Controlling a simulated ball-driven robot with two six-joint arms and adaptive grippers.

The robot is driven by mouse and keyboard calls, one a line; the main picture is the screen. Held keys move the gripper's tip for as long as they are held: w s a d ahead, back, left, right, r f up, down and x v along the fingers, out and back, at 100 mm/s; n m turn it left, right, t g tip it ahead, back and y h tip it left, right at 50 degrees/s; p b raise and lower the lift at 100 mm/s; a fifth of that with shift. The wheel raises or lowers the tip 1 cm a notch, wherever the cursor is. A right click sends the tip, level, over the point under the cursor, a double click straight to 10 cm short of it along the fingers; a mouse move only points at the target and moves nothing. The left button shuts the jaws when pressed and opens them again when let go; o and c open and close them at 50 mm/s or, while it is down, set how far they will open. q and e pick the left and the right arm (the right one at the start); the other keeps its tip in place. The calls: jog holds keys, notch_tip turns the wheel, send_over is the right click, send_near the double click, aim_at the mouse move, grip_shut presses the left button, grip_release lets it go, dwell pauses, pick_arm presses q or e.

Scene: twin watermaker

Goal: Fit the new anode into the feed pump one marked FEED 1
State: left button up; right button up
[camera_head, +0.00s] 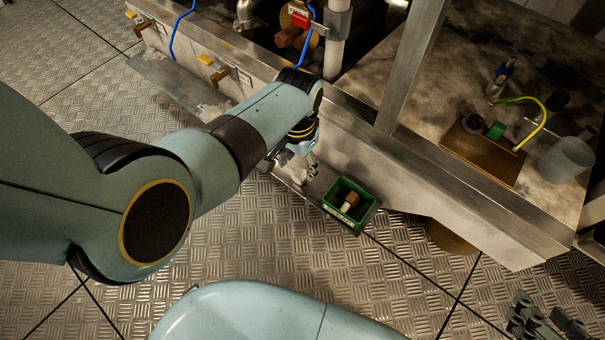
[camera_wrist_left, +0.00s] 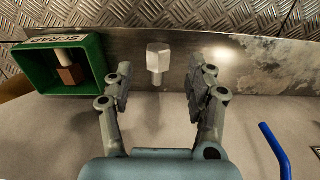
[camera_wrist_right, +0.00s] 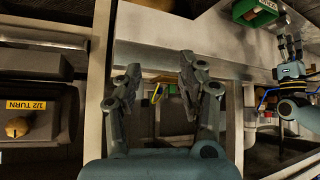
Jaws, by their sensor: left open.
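A pale block with a narrower stub, apparently the new anode (camera_wrist_left: 158,58), lies on the metal ledge in the left wrist view. My left gripper (camera_wrist_left: 160,78) is open, with its fingertips on either side of the view towards the block; I see no contact. In the head view my left gripper (camera_head: 310,168) hangs beside the ledge, left of the green bin. My right gripper (camera_wrist_right: 160,70) is open and empty; in the head view it shows at the bottom right (camera_head: 542,318). A red tag (camera_head: 299,16) hangs at the pipework at the top; its text is unreadable, so I cannot identify FEED 1.
The green bin (camera_wrist_left: 95,85), marked SCRAP, holds a brown and white piece (camera_wrist_left: 70,73). A blue hose (camera_wrist_left: 274,150) stands right of my left gripper. A steel post (camera_head: 411,65) rises from the bench edge. A brown tray (camera_head: 462,150) and a grey cup (camera_head: 566,160) are on the bench.

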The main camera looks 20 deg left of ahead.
aim_at(299, 175)
pick_arm(q)
jog(key=shift+s+f+b, duration=0.2)
jog(key=shift+f+b, duration=0.35)
jog(key=shift+f, duration=0.35)
jog(key=shift+f+b, duration=0.55)
jog(key=shift+f, duration=0.1)
jog(key=shift+f+b, duration=0.65)
jog(key=shift+f, duration=0.15)
pick_arm(e)
jog(key=w+a+r+t, duration=0.1)
jog(key=w+r+t, duration=0.3)
jog(key=t, duration=0.3)
jog(key=shift+w+r+n+y, duration=0.2)
jog(key=shift+r+n+y, duration=0.2)
jog(key=shift+r, duration=0.1)
pick_arm(q)
jog(key=shift+c, duration=0.4)
pick_arm(e)
jog(key=shift+a, duration=0.1)
pick_arm(q)
grip_shut()
